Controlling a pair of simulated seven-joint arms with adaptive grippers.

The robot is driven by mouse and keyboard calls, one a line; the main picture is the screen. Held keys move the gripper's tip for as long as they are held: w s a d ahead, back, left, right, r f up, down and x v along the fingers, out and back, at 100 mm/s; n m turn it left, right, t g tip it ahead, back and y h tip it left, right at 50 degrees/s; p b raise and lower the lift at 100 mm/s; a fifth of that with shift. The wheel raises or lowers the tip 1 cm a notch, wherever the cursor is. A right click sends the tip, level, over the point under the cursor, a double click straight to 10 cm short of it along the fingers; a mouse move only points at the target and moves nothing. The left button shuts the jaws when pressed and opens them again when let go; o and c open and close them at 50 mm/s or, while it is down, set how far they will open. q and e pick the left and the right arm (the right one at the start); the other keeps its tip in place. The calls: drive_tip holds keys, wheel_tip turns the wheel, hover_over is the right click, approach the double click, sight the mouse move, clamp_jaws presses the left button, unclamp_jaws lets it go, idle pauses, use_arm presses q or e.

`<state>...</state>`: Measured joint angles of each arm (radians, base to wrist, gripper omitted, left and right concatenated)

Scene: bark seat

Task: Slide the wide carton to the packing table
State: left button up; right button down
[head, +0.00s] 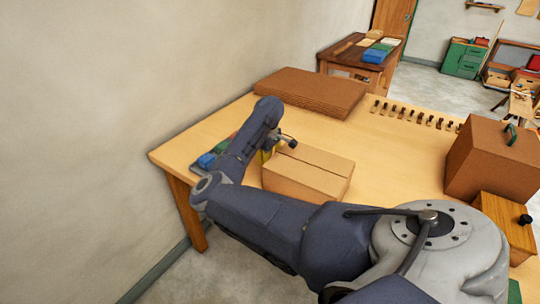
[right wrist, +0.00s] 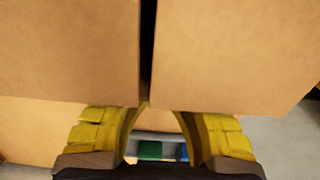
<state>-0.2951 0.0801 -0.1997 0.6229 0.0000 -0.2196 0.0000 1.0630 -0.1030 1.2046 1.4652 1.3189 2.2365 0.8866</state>
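The wide carton (head: 308,173), a low light-brown box with a seam along its top, lies on a light wooden table (head: 400,150) near its front edge. My right gripper (head: 267,153) is at the carton's left side, mostly hidden behind my arm. In the right wrist view, its yellow fingers (right wrist: 160,112) are apart with a gap between them. Cardboard (right wrist: 225,50) with a dark slit fills the upper part of that view, close to the fingertips; I cannot tell whether they touch it. My left gripper is not in view.
A stack of flat brown cardboard (head: 310,91) lies behind. A tall brown box (head: 490,160) and a wooden box (head: 505,222) stand at right. A tray with blue and green items (head: 207,160) is left of the carton. A dark wooden table (head: 345,56) stands farther back.

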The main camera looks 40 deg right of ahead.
drive_tip(key=s, duration=0.2)
drive_tip(key=s+d, duration=0.1)
drive_tip(key=s, duration=0.1)
drive_tip(key=shift+s, duration=0.4)
